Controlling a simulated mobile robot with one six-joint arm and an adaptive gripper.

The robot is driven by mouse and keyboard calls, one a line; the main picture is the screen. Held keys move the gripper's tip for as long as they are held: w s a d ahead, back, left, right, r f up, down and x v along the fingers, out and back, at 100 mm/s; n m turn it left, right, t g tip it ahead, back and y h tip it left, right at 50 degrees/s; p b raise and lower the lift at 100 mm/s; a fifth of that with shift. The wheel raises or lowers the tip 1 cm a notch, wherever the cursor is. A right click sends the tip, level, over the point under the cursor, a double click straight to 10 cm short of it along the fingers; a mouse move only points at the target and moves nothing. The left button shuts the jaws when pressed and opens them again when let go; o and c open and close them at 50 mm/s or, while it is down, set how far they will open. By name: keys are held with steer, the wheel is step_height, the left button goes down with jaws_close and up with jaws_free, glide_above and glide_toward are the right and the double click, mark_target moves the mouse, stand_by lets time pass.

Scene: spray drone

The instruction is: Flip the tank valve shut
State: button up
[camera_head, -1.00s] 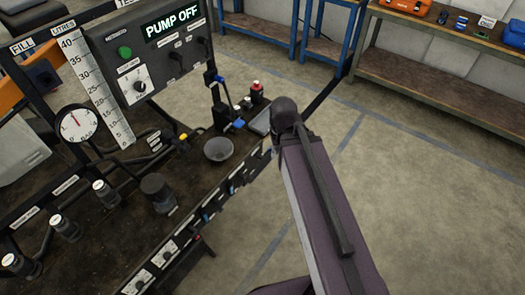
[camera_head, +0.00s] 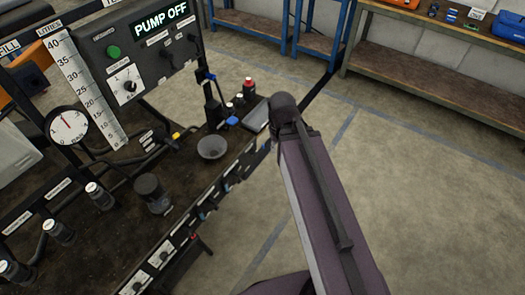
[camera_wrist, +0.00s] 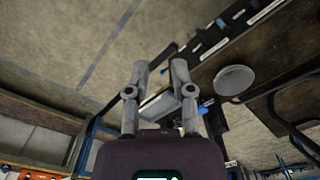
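The dark bench (camera_head: 100,240) carries pipework with a yellow handle (camera_head: 177,135) behind a grey bowl (camera_head: 212,147). A blue lever (camera_head: 232,121) sits to the right of the bowl. I cannot tell which of these is the tank valve; the small labels are unreadable. In the wrist view my gripper (camera_wrist: 160,68) is open and empty, its two grey fingers apart. The bowl shows to the right of the fingers in that view (camera_wrist: 234,80), and a small blue part (camera_wrist: 203,109) is just right of the right finger. The head view does not show my fingers.
A control panel (camera_head: 135,55) reads PUMP OFF, beside a litre scale (camera_head: 85,85) and a gauge (camera_head: 69,126). A red-capped bottle (camera_head: 248,90) stands at the bench's far end. A wooden workbench (camera_head: 440,75) is at the back right. The floor (camera_head: 410,200) between is clear.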

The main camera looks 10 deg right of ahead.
steer(key=shift+w+f, duration=0.1)
jaws_close()
steer(key=n+t+y+b, duration=0.2)
steer(key=n+b, duration=0.7)
steer(key=b, duration=0.9)
glide_above(261, 149)
steer(key=s+d, duration=0.2)
step_height(261, 149, down, 18)
steer(key=shift+s, duration=0.1)
steer(key=b+x, duration=1.3)
steer(key=b, duration=0.1)
steer(key=shift+s+d+f, duration=0.1)
steer(key=shift+d+f, duration=0.05)
steer(key=shift+f, duration=0.3)
steer(key=shift+g, duration=0.3)
steer(key=shift+f, duration=0.1)
